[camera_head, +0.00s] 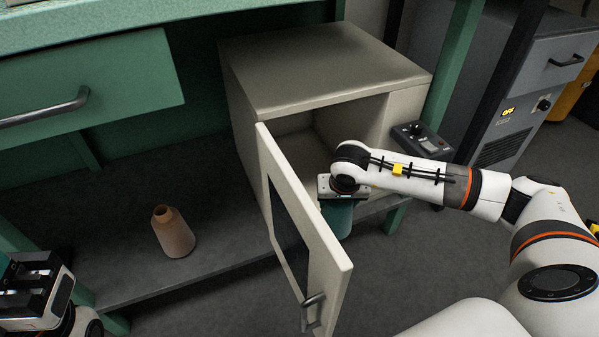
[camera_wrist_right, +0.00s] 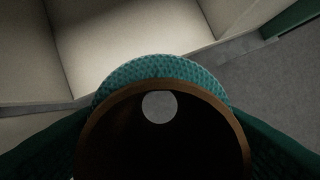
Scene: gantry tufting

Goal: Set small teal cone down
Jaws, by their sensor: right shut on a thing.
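The small teal cone (camera_head: 338,218) is in my right gripper (camera_head: 340,196), which is shut on it. It hangs below the gripper in the gap beside the open door, in front of the cabinet opening. In the right wrist view the teal yarn (camera_wrist_right: 160,68) shows behind the brown rim of its hollow core (camera_wrist_right: 165,86), and the cone fills the lower middle. The gripper hides its upper part in the head view. My left gripper (camera_head: 30,275) is at the lower left edge, partly cut off, and its jaw state is unclear.
A beige cabinet (camera_head: 320,62) stands open on the grey shelf (camera_head: 120,245); its windowed door (camera_head: 330,245) swings toward me. A tan cone (camera_head: 173,235) stands left of the door. A small control box (camera_head: 422,140) is right of the opening. Shelf around the tan cone is clear.

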